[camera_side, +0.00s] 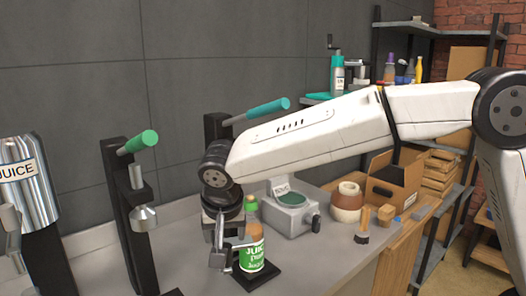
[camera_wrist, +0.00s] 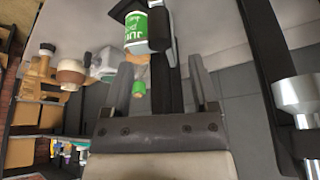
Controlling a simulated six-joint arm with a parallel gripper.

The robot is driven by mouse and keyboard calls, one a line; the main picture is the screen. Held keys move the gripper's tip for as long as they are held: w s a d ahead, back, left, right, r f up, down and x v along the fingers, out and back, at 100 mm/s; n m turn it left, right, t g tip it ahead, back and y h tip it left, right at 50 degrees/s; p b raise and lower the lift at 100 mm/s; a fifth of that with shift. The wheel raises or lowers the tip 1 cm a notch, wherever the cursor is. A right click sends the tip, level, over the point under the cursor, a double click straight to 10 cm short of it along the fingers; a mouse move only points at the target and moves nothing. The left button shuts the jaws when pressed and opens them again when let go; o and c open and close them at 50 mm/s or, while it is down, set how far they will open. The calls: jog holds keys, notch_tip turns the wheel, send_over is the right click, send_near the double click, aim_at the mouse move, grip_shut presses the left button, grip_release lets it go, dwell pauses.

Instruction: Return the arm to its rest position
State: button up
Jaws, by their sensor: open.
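My gripper (camera_side: 222,252) points down at the left side of a juice bottle (camera_side: 252,256) in the side view. The bottle has a green label and green cap and stands upright on a small black base plate (camera_side: 270,276). In the wrist view my gripper's two fingers (camera_wrist: 160,68) are spread, with no object clamped between them. The bottle (camera_wrist: 136,27) shows beyond them, its green cap toward the gripper. I cannot tell whether a finger touches the bottle. My white arm reaches in from the right, over the counter.
Black stands with a green handle (camera_side: 142,141) and a teal handle (camera_side: 268,108) rise nearby. A silver juice tank (camera_side: 22,180) is at the far left. A grey device (camera_side: 292,213), a jar (camera_side: 347,202) and a cardboard box (camera_side: 392,183) stand to the right. Front counter looks clear.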

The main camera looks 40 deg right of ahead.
jog(key=shift+f, duration=0.1)
jog(key=shift+s+d+f, duration=0.2)
jog(key=s+d+f+n+y, duration=0.1)
jog(key=s+d+f+n, duration=0.2)
jog(key=s+d+f, duration=0.4)
jog(key=s+d+f+n+g+y, duration=0.1)
jog(key=s+d+f+n, duration=0.2)
jog(key=s+d+f, duration=0.4)
jog(key=s+d, duration=0.3)
jog(key=d, duration=0.1)
jog(key=shift+d, duration=0.3)
